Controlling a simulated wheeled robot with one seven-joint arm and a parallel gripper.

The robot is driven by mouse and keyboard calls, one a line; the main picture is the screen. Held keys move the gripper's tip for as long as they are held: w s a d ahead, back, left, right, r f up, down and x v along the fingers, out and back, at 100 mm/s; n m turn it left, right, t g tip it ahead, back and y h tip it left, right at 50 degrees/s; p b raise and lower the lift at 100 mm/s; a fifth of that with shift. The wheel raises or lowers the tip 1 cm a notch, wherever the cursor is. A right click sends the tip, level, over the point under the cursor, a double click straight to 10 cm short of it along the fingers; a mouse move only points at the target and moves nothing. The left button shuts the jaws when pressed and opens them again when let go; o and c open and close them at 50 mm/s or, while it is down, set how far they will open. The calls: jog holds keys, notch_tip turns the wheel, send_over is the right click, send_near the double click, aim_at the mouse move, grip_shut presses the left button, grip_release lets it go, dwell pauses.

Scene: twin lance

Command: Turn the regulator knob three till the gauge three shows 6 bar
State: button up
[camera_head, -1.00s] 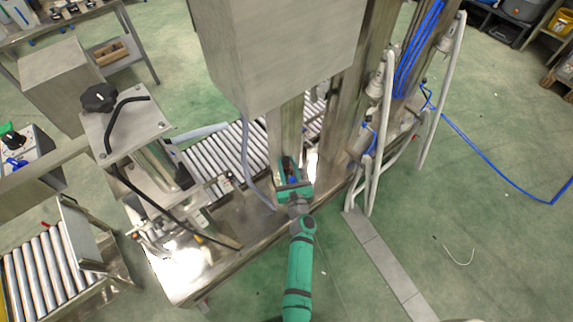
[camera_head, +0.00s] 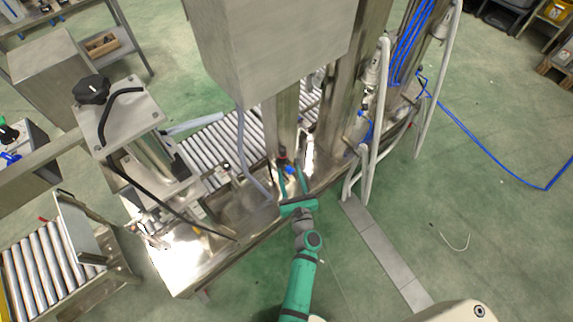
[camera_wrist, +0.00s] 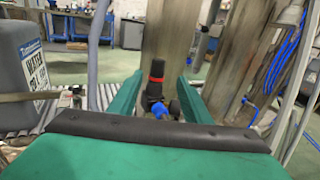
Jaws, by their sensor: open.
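A regulator with a dark upright knob (camera_wrist: 157,72), a red ring and a blue fitting (camera_wrist: 160,110) stands in front of a steel post. In the head view the small regulator (camera_head: 283,154) shows beside the post, above the machine's bed. My green gripper (camera_head: 291,170) is open, its fingers pointing toward the regulator. In the wrist view my gripper (camera_wrist: 158,88) has one finger to each side of the regulator, with gaps visible; I cannot tell how deep the fingers reach. A small dark round part sits right of the blue fitting, possibly a gauge. No dial reading is legible.
A grey labelled canister (camera_wrist: 22,70) is close on the left in the wrist view. A large steel box (camera_head: 270,55) overhangs the bed. White pipes (camera_head: 380,120) and blue hoses (camera_head: 412,45) stand to the right. A roller conveyor (camera_head: 225,150) lies behind. Green floor is open at right.

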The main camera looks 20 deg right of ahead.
jog(key=shift+s+a, duration=0.25)
jog(key=shift+s, duration=0.55)
jog(key=shift+w, duration=0.1)
jog(key=w+a+r+n+y, duration=0.3)
jog(key=w+r+n+y, duration=0.25)
jog(key=n, duration=0.55)
jog(key=n+g+h, duration=0.1)
jog(key=n+g, duration=1.3)
jog(key=n, duration=1.8)
send_near(283, 150)
jog(key=x, duration=0.9)
jog(key=shift+d, duration=0.15)
